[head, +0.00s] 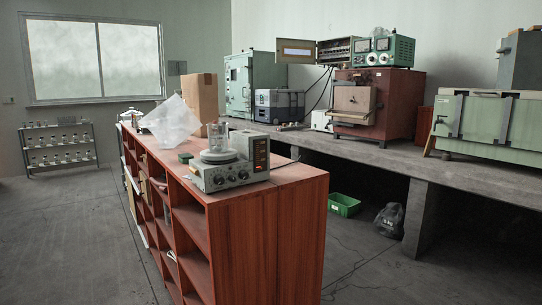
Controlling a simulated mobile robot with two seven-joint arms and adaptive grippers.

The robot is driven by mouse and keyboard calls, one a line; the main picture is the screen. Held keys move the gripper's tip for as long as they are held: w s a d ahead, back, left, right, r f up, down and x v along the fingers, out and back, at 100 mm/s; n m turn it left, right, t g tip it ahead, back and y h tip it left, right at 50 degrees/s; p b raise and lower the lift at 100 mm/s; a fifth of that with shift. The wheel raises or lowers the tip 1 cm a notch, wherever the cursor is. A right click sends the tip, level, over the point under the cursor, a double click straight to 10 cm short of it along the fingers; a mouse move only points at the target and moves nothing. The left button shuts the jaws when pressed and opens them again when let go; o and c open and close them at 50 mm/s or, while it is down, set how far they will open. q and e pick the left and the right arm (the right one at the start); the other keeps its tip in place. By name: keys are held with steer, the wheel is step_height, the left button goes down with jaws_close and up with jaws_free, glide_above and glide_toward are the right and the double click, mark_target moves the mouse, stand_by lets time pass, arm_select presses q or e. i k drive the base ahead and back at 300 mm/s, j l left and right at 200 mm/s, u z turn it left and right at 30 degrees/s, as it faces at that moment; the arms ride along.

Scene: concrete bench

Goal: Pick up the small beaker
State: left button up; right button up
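A small clear glass beaker (218,137) stands upright on the round plate on top of a grey bench instrument (228,177) with knobs. The instrument sits near the front end of a reddish wooden shelf unit (268,235). The beaker's near side and rim are visible and nothing covers it. Neither of my grippers shows in the head view.
A concrete bench (440,172) with several machines runs along the right. Open floor (70,240) lies left of the unit.

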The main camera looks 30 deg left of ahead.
mark_target(218, 133)
steer(key=j+u, duration=0.1)
steer(key=u, duration=1.15)
